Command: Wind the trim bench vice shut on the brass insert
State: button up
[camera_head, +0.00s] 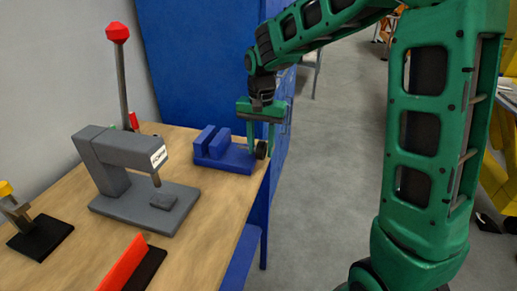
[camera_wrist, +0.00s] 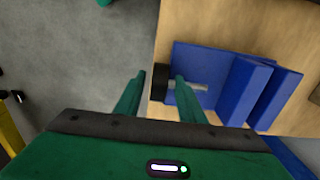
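The blue bench vice (camera_head: 236,160) sits at the bench's far right corner, its two upright jaws with a narrow gap between them. In the wrist view its blue base (camera_wrist: 200,62) and jaws (camera_wrist: 244,92) lie right of my gripper. A black round knob (camera_head: 261,150) ends its grey screw (camera_wrist: 198,87) at the bench edge. My gripper (camera_head: 260,149) points down with its green fingers apart. In the wrist view the knob (camera_wrist: 159,83) shows between the fingertips (camera_wrist: 160,78), the right finger overlapping the screw. I cannot tell whether they touch. I cannot make out the brass insert.
A grey press (camera_head: 130,190) stands on the wooden bench (camera_head: 205,225) left of the vice. A blue cabinet (camera_head: 195,60) stands behind.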

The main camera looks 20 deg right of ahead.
jog(key=shift+f, duration=0.35)
jog(key=shift+c, duration=0.6)
grip_shut()
jog(key=shift+a, duration=0.2)
jog(key=shift+d, duration=0.15)
jog(key=shift+w+d+g+y, duration=0.15)
jog(key=shift+w+g+y, duration=0.1)
jog(key=shift+g+y, duration=0.7)
jog(key=shift+w+r+g+y, duration=0.1)
jog(key=shift+g+y, duration=0.65)
jog(key=shift+g, duration=0.5)
jog(key=shift+g, duration=0.3)
